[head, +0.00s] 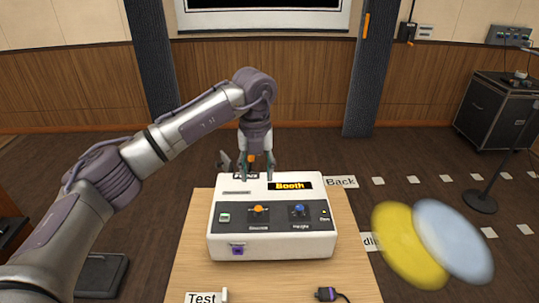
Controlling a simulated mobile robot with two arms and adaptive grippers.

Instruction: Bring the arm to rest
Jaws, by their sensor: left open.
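My left arm reaches in from the left and bends down over the table. My left gripper (257,172) points down over the back part of a white control box (225,247). Its fingers are apart, with nothing seen between the tips. I cannot tell whether the tips touch the box. The box carries an orange knob (259,209), a blue knob (298,210) and a lit "Booth" display (290,185). My right gripper is not in view.
The box stands on a wooden table (190,270). A dark plug (326,294) with a cable and a "Test" label (202,298) are at its front. Blurred yellow (400,245) and pale blue (455,242) ovals show at right. A black case (497,110) stands far right.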

